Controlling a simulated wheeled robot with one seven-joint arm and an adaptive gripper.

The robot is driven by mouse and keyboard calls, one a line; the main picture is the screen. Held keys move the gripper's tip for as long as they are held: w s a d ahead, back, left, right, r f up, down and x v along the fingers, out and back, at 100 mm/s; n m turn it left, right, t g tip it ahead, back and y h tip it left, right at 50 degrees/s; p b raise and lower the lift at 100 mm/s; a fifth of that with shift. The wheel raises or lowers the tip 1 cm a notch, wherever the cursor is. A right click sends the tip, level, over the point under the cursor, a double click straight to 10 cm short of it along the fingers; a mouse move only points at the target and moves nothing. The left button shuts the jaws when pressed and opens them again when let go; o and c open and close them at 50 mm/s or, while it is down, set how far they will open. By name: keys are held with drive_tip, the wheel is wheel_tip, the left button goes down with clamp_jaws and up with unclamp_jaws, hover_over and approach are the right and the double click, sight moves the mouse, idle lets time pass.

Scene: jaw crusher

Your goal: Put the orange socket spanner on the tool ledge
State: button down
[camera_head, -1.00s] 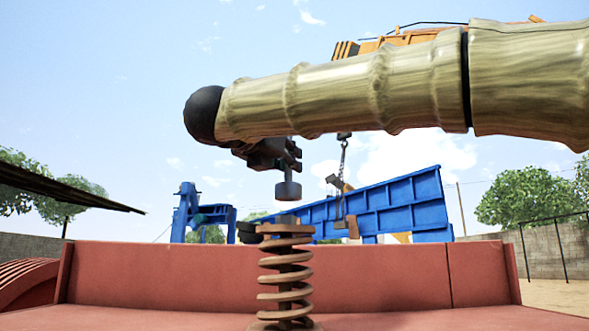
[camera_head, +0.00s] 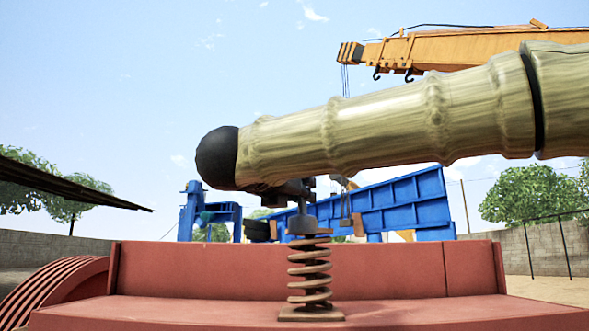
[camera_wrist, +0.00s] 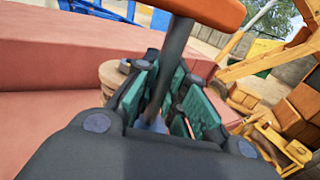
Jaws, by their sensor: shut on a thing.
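My gripper (camera_head: 300,190) is shut on the orange socket spanner, below and behind my pale arm in the head view. In the wrist view, the spanner's orange handle (camera_wrist: 212,8) crosses the top, and its grey shaft (camera_wrist: 178,50) runs down between the teal finger pads of my gripper (camera_wrist: 165,105). In the head view, the grey socket end (camera_head: 302,224) points down at the top of the rusty coil spring (camera_head: 310,270). I cannot tell whether it touches there. My arm hides the handle in the head view. I cannot single out the tool ledge.
The spring stands on a red machine surface (camera_head: 220,312) with a raised red wall (camera_head: 390,270) behind it. Blue steelwork (camera_head: 400,205) stands beyond. An orange crane boom (camera_head: 450,48) is overhead. A ribbed red wheel-like part (camera_head: 50,290) is at left.

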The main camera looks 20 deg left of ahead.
drive_tip(key=s+d+f+y, duration=0.1)
drive_tip(key=d+f, duration=1)
drive_tip(key=f, duration=1.9)
drive_tip(key=s+d+f+n+y, duration=0.1)
drive_tip(key=s+d+f, duration=0.3)
drive_tip(key=f, duration=2.7)
drive_tip(key=s+d+f+n+y, duration=0.1)
drive_tip(key=s+d+f, duration=0.2)
drive_tip(key=d+f, duration=1.5)
wheel_tip(320, 180, down, 13)
drive_tip(key=shift+d, duration=0.35)
